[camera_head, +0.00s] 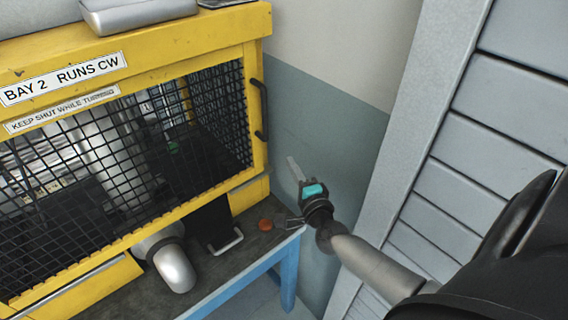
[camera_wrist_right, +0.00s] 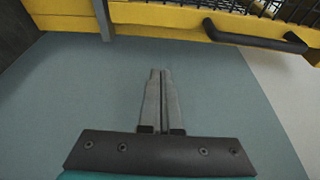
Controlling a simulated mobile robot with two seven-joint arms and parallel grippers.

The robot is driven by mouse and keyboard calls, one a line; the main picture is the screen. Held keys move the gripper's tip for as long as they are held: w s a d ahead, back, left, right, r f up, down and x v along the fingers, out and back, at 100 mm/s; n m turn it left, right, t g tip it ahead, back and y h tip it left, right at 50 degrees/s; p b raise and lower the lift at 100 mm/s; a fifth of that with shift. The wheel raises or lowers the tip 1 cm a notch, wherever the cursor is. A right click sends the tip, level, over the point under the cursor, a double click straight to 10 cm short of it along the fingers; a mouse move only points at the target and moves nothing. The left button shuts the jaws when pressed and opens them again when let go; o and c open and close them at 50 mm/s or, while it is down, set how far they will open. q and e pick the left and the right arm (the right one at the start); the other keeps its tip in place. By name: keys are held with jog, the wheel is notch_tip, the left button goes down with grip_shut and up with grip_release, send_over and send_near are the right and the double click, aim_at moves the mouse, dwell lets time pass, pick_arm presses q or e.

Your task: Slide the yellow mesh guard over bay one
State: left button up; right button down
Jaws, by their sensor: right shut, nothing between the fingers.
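The yellow mesh guard (camera_head: 257,55) has a yellow frame and black wire mesh. In the head view it fills the left side, over the bench, with labels reading "BAY 2 RUNS CW" and "KEEP SHUT WHILE TURNING". A black bar handle (camera_head: 260,110) is on its right end; a black handle on yellow also shows in the wrist view (camera_wrist_right: 255,38). My right gripper (camera_head: 292,163) is to the right of and below the handle, apart from it. Its fingers are together and empty in the wrist view (camera_wrist_right: 160,73). My left gripper is out of view. No bay one label shows.
A dark bench top (camera_head: 235,266) with a blue leg (camera_head: 288,275) lies below the guard. An orange-red knob (camera_head: 265,225) and a white pull handle (camera_head: 226,242) are near its right end. Grey slatted panelling (camera_head: 485,145) stands at right. A grey-green wall (camera_head: 330,125) is behind my gripper.

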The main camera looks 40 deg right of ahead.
aim_at(264, 144)
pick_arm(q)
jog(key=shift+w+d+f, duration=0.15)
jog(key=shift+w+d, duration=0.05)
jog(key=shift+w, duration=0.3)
pick_arm(e)
jog(key=w, duration=0.2)
jog(key=w+a, duration=0.1)
jog(key=w, duration=0.5)
jog(key=shift+w+a, duration=0.2)
jog(key=shift+a, duration=0.2)
